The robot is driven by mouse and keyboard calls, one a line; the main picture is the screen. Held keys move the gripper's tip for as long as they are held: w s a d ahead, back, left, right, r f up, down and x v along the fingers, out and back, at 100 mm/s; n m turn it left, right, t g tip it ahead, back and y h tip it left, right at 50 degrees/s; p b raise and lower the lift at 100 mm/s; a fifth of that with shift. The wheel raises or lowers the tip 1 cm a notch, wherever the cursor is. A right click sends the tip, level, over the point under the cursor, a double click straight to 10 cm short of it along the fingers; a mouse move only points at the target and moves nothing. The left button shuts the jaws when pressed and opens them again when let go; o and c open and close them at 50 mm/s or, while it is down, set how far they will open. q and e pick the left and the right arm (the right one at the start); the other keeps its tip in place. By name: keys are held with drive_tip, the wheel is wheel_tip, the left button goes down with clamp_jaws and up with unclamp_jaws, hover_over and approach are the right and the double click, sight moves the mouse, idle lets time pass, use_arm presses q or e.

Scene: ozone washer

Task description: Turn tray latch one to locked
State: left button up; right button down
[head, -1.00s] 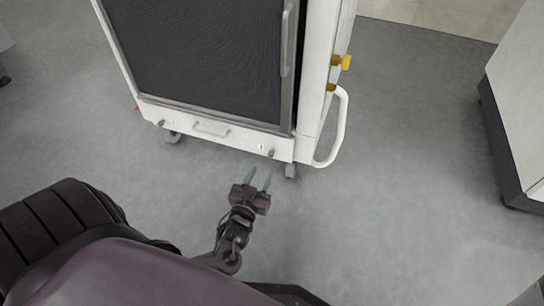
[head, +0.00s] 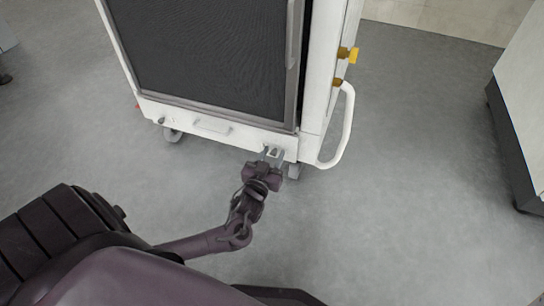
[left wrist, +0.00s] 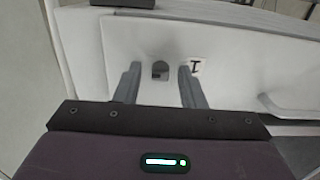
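The washer's white lower tray front (head: 175,116) carries a small grey latch (left wrist: 160,70) near its right end in the head view. A label with a black mark like a 1 (left wrist: 197,66) sits beside it in the left wrist view. My left gripper (head: 271,152) is at this latch and largely hides it in the head view. In the left wrist view its two fingers (left wrist: 158,82) are open, one on each side of the latch, with gaps between. Another latch (head: 161,121) sits at the tray front's left end. My right gripper is not in view.
A tray handle (head: 211,125) lies between the two latches. A white push handle (head: 346,128) and yellow knobs (head: 349,55) stick out from the washer's right side. A white cabinet (head: 520,105) stands at far right. Grey floor (head: 410,170) between is clear.

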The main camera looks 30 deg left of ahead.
use_arm(q)
clamp_jaws()
